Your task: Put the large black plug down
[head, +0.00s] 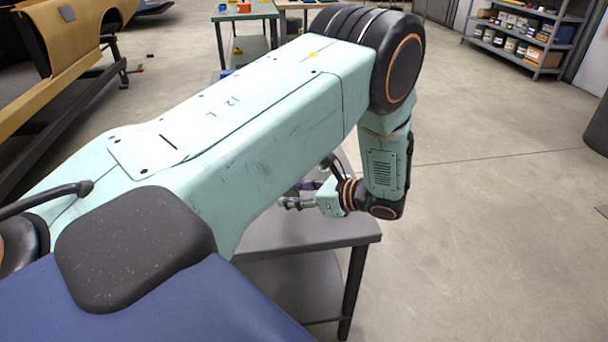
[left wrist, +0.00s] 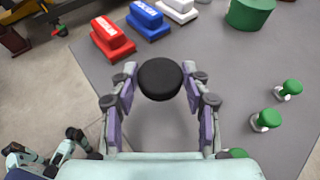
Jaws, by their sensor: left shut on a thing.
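The large black plug (left wrist: 160,79) shows in the left wrist view as a round black top between my two fingertips. My left gripper (left wrist: 160,82) is shut on it, one finger on each side. The plug is over the grey tabletop (left wrist: 240,65); I cannot tell whether its underside touches the surface. In the head view my left gripper (head: 297,201) is low over the grey table (head: 310,232), partly behind my own arm, and the plug cannot be made out there. My right gripper does not show.
Red (left wrist: 112,38), blue (left wrist: 147,20) and white (left wrist: 178,9) stepped blocks stand along the table's far left edge. A large green cylinder (left wrist: 250,12) stands at the far right. Small green-topped pieces (left wrist: 267,120) stand at the right. The tabletop between is clear.

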